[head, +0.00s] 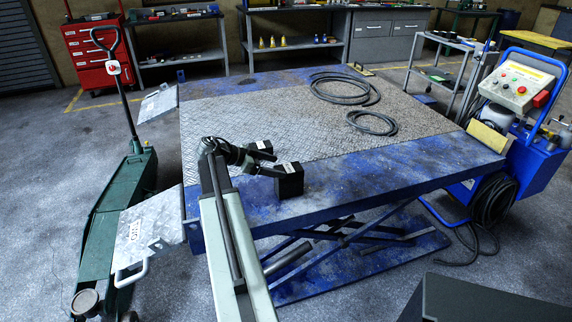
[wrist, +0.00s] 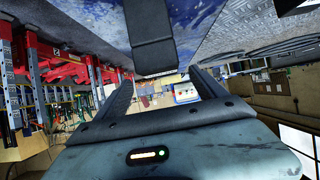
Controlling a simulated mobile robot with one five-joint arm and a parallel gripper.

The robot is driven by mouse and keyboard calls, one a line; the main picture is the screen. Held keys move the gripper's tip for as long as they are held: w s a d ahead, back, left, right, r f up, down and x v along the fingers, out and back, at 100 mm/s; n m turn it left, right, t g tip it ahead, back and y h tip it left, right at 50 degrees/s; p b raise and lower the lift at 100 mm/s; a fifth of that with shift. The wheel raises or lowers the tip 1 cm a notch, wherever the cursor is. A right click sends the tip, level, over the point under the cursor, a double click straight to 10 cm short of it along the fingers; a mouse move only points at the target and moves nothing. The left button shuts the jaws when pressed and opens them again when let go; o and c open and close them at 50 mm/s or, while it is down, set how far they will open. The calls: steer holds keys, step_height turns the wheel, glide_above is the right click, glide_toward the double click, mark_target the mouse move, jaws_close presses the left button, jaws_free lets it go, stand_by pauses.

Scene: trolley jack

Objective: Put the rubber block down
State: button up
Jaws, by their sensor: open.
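A black rubber block (head: 289,181) with a white label stands on the blue near edge of the lift platform (head: 400,160). A second, similar black block (head: 260,147) lies just behind it, partly hidden by my gripper (head: 270,164). My gripper is low over the platform, pointing right, close to both blocks. In the wrist view my gripper (wrist: 163,88) has its two fingers spread apart. A dark block (wrist: 150,38) shows at the top there, ahead of the gap between the fingers.
Coiled black hoses (head: 345,88) lie on the platform's far right. A green trolley jack (head: 115,210) with an upright handle stands at left, beside tilted metal ramp plates (head: 148,230). A blue control cart (head: 515,90) stands at right.

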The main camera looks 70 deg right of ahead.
steer(key=p+v, duration=0.1)
steer(key=v, duration=0.4)
steer(key=shift+w+a+p, duration=0.15)
steer(key=shift+p, duration=0.15)
